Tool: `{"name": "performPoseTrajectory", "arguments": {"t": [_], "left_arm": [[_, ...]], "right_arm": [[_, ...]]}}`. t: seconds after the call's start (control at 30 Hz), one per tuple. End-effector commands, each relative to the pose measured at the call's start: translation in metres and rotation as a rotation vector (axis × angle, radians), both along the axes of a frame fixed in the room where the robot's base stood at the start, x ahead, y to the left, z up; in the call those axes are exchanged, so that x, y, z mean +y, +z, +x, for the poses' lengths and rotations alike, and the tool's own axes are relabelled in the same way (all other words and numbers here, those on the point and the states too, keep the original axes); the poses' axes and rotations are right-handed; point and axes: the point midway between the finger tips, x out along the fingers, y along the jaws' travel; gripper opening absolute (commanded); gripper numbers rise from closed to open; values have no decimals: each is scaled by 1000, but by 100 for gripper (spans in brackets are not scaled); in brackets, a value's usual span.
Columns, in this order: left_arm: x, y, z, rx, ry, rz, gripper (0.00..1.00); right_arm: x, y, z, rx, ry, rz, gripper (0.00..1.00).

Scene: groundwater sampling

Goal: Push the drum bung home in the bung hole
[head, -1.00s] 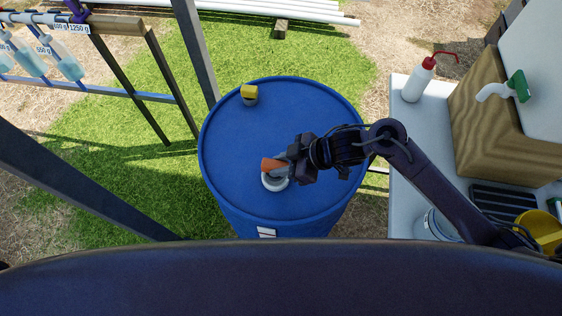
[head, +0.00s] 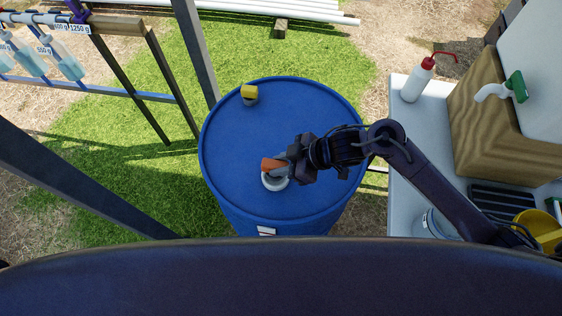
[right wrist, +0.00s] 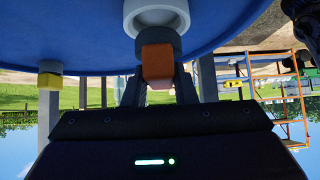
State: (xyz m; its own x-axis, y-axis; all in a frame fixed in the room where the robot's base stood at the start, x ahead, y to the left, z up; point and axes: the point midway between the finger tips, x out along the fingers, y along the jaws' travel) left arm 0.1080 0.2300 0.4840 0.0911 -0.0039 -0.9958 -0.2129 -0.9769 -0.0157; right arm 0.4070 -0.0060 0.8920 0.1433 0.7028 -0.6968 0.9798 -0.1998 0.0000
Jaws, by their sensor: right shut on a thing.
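The drum bung has an orange grip (head: 271,165) and a grey body, which shows in the right wrist view (right wrist: 170,42). My right gripper (head: 281,164) is shut on the orange grip, which also shows between the fingers in the right wrist view (right wrist: 157,62). The white collar of the bung hole (head: 275,184) is on the near part of the blue drum's top (head: 310,120). The bung is at the collar; in the right wrist view its grey body meets the white collar (right wrist: 157,12). How deep it sits is hidden. My left gripper is out of view.
A second fitting with a yellow top (head: 249,92) stands at the drum's far left. A white table (head: 400,190) on the right bears a red-capped wash bottle (head: 419,80). A dark post (head: 195,50) stands just beyond the drum on the left.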

Motion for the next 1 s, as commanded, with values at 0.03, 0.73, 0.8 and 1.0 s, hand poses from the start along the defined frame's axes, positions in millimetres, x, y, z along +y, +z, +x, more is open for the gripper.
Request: {"name": "performPoseTrajectory", "arguments": {"t": [0.03, 0.73, 0.8, 1.0], "left_arm": [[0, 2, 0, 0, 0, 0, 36], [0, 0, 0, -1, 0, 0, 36], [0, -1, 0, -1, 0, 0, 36], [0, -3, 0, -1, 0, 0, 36]], "right_arm": [[0, 1, 0, 0, 0, 0, 7], [0, -6, 0, 1, 1, 0, 7], [0, -7, 0, 1, 1, 0, 7], [0, -12, 0, 1, 1, 0, 7]]}}
